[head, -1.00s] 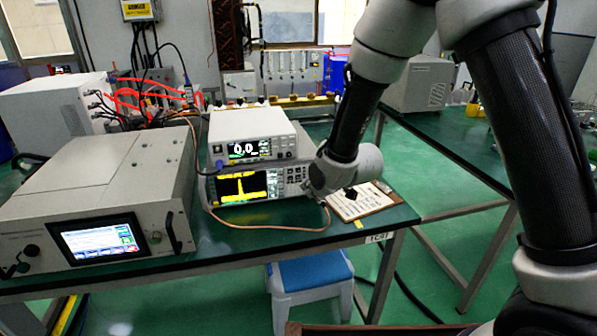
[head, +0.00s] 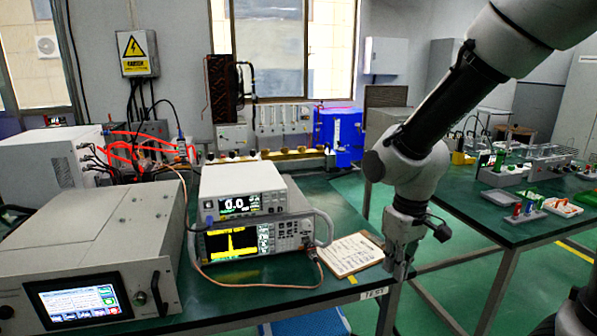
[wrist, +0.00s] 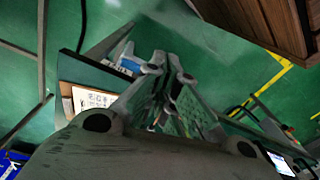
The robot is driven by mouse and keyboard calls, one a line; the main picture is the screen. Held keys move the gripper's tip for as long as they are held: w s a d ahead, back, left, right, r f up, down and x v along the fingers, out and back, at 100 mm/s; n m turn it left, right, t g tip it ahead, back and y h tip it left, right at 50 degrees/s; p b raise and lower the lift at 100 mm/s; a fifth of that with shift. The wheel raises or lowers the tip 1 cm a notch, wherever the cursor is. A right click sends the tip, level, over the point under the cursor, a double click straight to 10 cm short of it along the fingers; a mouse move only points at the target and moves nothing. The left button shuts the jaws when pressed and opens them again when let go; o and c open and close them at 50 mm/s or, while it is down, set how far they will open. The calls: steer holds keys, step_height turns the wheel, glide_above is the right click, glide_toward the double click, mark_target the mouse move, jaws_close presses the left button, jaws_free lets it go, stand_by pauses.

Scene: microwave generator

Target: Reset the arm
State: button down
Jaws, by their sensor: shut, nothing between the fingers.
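My arm comes in from the upper right of the head view and bends down at a grey joint. My gripper (head: 399,268) hangs at its end, pointing down, beside the front right corner of the green-topped table and to the right of the clipboard (head: 350,254). In the wrist view my gripper (wrist: 167,68) has its fingers together with nothing between them. The fingertips are small and partly hidden in the head view.
A generator with a lit screen (head: 78,298) stands at the left of the table. Two stacked instruments, the upper white one (head: 241,192) and the lower one with a yellow trace (head: 233,242), stand beside it. Another table (head: 480,225) with small coloured parts is at the right. Green floor lies between.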

steer(key=s+d+r+m+t, duration=0.2)
steer(key=s+d+r+m, duration=0.1)
steer(key=s+d+r, duration=0.2)
steer(key=s+d+r+m+t, duration=0.2)
steer(key=s+d+r, duration=0.4)
steer(key=d+r, duration=0.4)
steer(key=shift+d+r+m, duration=0.25)
steer(key=shift+d+m, duration=0.15)
